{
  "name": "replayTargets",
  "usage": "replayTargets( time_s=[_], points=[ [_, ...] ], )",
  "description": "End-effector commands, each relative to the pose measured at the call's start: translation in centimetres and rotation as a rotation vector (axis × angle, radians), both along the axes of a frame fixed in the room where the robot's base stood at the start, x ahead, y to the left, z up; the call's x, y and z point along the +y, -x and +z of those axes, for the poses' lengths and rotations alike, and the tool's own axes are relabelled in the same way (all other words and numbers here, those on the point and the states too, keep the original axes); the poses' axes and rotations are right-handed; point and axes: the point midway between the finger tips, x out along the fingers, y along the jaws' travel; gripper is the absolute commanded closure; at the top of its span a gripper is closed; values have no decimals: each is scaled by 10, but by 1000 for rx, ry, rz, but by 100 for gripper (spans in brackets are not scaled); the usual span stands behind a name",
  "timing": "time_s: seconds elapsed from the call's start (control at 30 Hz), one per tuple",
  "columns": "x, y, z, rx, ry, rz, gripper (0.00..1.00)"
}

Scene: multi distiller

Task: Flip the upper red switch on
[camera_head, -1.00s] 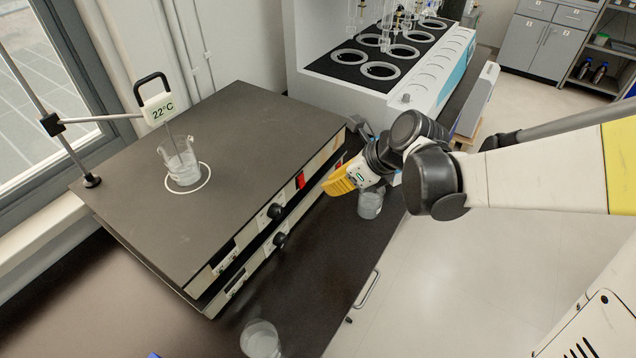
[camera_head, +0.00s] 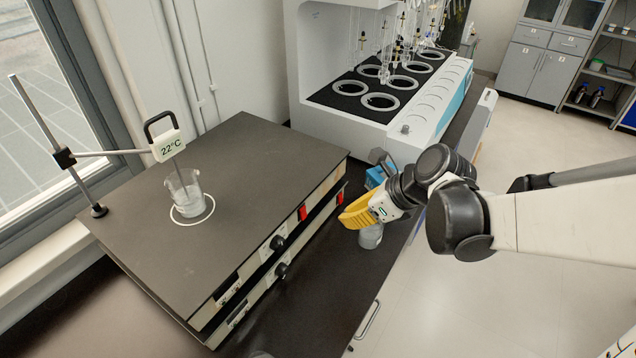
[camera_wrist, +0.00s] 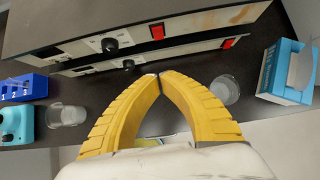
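Two stacked dark hotplates (camera_head: 245,155) stand on the black bench. The upper red switch (camera_head: 303,213) is on the upper unit's front panel; it also shows in the wrist view (camera_wrist: 157,31). The lower red switch (camera_head: 340,197) is farther along the lower panel and shows in the wrist view (camera_wrist: 228,43). My yellow gripper (camera_head: 345,216) is in front of the panels, apart from them. In the wrist view its fingertips (camera_wrist: 160,76) meet with nothing between them, below the upper switch in the picture. I cannot tell the switches' on or off state.
A beaker (camera_head: 184,194) and a 22°C thermometer (camera_head: 166,145) are on top of the upper hotplate. A glass beaker (camera_head: 371,237) and a blue tissue box (camera_wrist: 286,72) stand close beside my gripper. Another beaker (camera_wrist: 67,114) and a blue rack (camera_wrist: 22,87) are at left.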

Motion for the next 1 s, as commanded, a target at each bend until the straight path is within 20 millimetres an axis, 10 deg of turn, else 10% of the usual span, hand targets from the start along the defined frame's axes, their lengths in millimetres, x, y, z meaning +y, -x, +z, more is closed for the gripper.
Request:
replayTargets(
  time_s=[1.0],
  points=[
    [73,-55,-85,0,0,4,100]
  ],
)
